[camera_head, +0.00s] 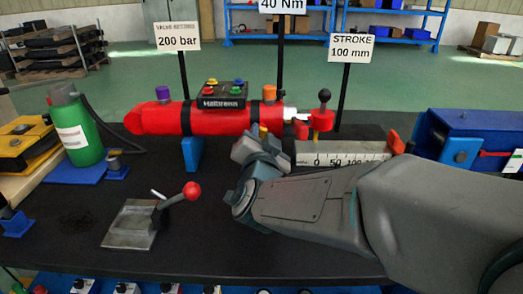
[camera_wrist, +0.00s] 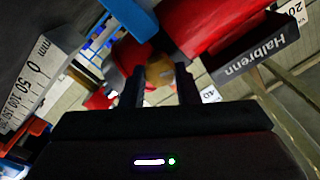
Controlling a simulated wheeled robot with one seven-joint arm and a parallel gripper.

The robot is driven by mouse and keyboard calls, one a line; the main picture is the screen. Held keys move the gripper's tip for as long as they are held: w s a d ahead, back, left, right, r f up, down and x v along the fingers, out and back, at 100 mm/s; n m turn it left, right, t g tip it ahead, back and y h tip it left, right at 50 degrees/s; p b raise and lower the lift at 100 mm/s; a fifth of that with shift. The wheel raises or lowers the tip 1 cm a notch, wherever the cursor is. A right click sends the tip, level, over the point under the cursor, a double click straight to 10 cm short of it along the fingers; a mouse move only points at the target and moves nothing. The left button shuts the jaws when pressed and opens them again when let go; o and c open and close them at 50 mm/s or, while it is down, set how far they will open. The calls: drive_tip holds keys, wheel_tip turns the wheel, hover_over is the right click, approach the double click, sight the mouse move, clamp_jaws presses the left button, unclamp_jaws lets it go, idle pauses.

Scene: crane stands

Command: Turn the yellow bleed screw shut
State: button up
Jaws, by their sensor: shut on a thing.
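The yellow bleed screw (camera_wrist: 159,70) shows in the wrist view as a small yellow round head between the two dark fingers of my gripper (camera_wrist: 160,80). My gripper is shut on it. The fingers hide its sides. In the head view, my gripper (camera_head: 256,148) is at the near side of the red cylinder (camera_head: 158,119), close to its right end. A small orange-yellow piece (camera_head: 263,130) shows just above my gripper there. I cannot tell the screw's turned angle.
A black box (camera_head: 222,103) with coloured knobs sits on the cylinder. A red-ball lever (camera_head: 192,190) stands at front left. A green bottle (camera_head: 75,130) stands left.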

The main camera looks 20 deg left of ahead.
drive_tip(key=m+b, duration=0.3)
drive_tip(key=b, duration=0.1)
drive_tip(key=shift+f+m, duration=0.3)
drive_tip(key=shift+m, duration=0.1)
drive_tip(key=m+b, duration=0.3)
drive_tip(key=shift+m, duration=0.3)
drive_tip(key=m+b, duration=0.3)
drive_tip(key=shift+m+b, duration=1.25)
drive_tip(key=shift+m, duration=0.45)
drive_tip(key=o, duration=1)
drive_tip(key=shift+f, duration=0.15)
